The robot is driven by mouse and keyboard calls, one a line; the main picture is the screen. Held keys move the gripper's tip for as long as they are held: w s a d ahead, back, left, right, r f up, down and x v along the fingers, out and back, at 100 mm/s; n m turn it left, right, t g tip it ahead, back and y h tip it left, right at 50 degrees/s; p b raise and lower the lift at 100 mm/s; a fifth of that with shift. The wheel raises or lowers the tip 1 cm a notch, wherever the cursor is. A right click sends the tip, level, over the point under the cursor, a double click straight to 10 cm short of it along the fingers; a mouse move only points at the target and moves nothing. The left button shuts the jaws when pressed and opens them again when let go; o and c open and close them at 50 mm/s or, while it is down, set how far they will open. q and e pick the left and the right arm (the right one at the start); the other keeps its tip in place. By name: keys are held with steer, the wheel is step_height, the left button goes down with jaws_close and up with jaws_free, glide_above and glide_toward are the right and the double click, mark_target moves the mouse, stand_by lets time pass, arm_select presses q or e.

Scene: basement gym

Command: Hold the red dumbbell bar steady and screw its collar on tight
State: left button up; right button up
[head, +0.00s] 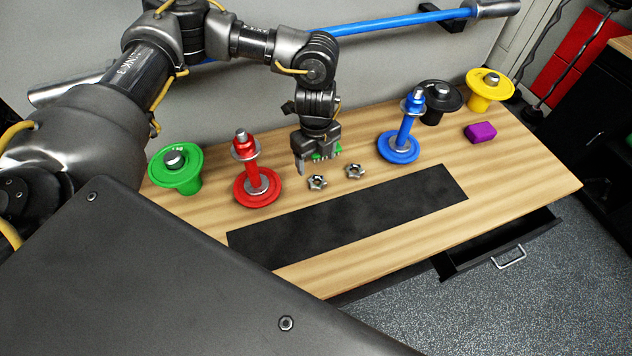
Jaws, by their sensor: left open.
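The red dumbbell bar (251,166) stands upright on the wooden bench, left of the middle, with a red plate (258,195) around its foot and a smaller red and grey part near its top. Two grey star-shaped collars lie flat on the bench to its right: a left collar (317,182) and a right collar (355,171). My left gripper (316,165) points down just behind the collars, right of the red bar. It is open and touches neither the bar nor, as far as I can tell, a collar. My right gripper is out of view.
A blue bar (404,135) stands upright on the right. A green plate stack (176,170) is at the left; black (440,100) and yellow (489,90) ones are at the far right, near a purple block (480,132). A black mat (350,215) is bare. A drawer (490,250) stands open.

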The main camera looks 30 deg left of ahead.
mark_target(318, 179)
arm_select(q)
steer(key=f, duration=0.1)
steer(key=w+f, duration=0.1)
steer(key=f, duration=0.1)
steer(key=f+p, duration=0.1)
steer(key=f, duration=0.1)
steer(key=shift+w+f, duration=0.2)
steer(key=shift+w, duration=0.2)
steer(key=shift+s, duration=0.35)
steer(key=shift+w+f, duration=0.2)
steer(key=f+p, duration=0.3)
steer(key=f, duration=0.1)
steer(key=shift+s+f, duration=0.1)
steer(key=shift+s, duration=0.1)
steer(key=shift+w+f, duration=0.1)
steer(key=shift+f, duration=0.3)
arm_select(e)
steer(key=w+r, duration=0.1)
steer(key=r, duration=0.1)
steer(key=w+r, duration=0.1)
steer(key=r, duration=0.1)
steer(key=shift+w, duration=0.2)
